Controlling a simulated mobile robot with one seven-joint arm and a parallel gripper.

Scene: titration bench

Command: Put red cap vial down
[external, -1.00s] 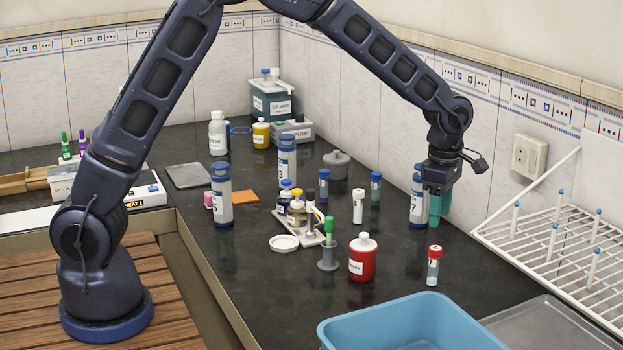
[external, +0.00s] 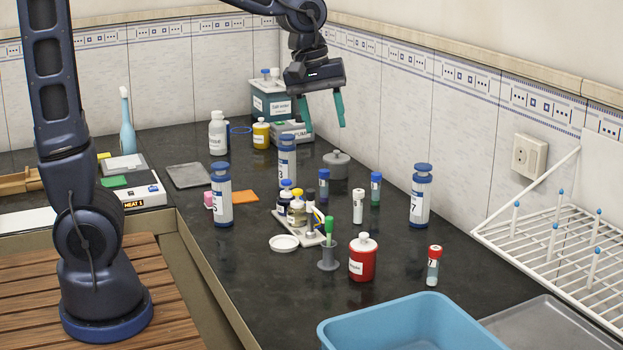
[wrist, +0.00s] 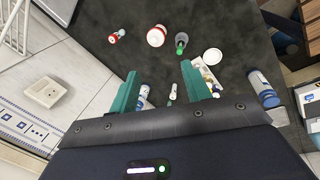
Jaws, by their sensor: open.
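The red cap vial (external: 433,265) stands upright on the dark bench at the front right, in front of the drying rack and behind the blue basin. It also shows in the wrist view (wrist: 116,36), at the upper left. My gripper (external: 325,112) is raised over the back of the bench, with its teal fingers apart and nothing between them. In the wrist view the open fingers (wrist: 160,88) are well apart from the vial.
A red bottle (external: 363,257) stands left of the vial, and a blue-capped cylinder (external: 421,195) stands behind it. The blue basin (external: 415,335) and white rack (external: 560,225) border the front right. Several bottles and vials crowd the bench middle.

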